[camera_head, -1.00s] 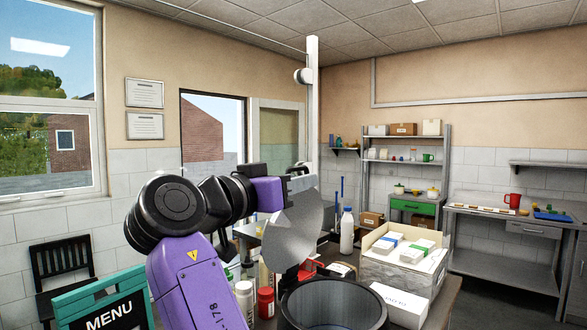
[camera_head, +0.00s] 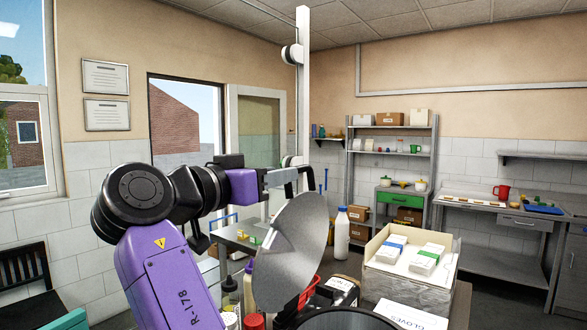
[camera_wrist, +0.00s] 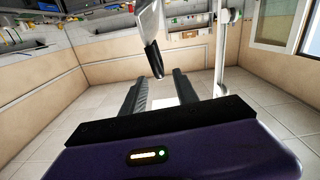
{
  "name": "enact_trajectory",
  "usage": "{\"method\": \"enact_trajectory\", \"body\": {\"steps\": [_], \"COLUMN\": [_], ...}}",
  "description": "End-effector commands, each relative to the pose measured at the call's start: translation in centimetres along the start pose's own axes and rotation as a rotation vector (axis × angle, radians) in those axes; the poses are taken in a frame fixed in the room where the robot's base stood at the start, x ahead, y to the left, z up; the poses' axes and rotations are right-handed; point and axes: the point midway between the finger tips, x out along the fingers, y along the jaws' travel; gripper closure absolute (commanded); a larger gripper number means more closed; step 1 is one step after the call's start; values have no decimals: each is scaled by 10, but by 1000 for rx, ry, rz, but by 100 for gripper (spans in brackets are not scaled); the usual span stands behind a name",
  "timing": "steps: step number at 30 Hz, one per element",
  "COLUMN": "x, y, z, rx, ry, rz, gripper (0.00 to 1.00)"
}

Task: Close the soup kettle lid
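The soup kettle lid (camera_head: 290,250) is a round grey metal disc, raised and steeply tilted above the dark kettle (camera_head: 345,318), of which only the upper rim shows at the bottom edge. My gripper (camera_head: 299,176) is at the lid's upper side. In the wrist view my two black fingers (camera_wrist: 160,84) are spread apart with a clear gap and nothing between them. The lid (camera_wrist: 149,22) shows nearly edge-on there, with a black handle (camera_wrist: 154,59) just past the fingertips. I cannot tell whether a finger touches the handle.
An open box of packets (camera_head: 410,270) stands right of the kettle, with a white bottle (camera_head: 341,233) behind it. A carton marked gloves (camera_head: 400,316) lies in front. Bottles crowd the left, including a red-capped one (camera_head: 255,321). A white post (camera_head: 303,90) rises behind the lid.

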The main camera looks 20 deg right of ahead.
Motion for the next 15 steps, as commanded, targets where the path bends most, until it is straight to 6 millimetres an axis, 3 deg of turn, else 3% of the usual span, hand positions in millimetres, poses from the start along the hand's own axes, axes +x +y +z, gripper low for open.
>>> {"method": "enact_trajectory", "body": {"steps": [15], "x": [66], "y": [0], "z": [-2], "rx": [-2], "ry": [-1], "rz": [1], "gripper": [64]}}
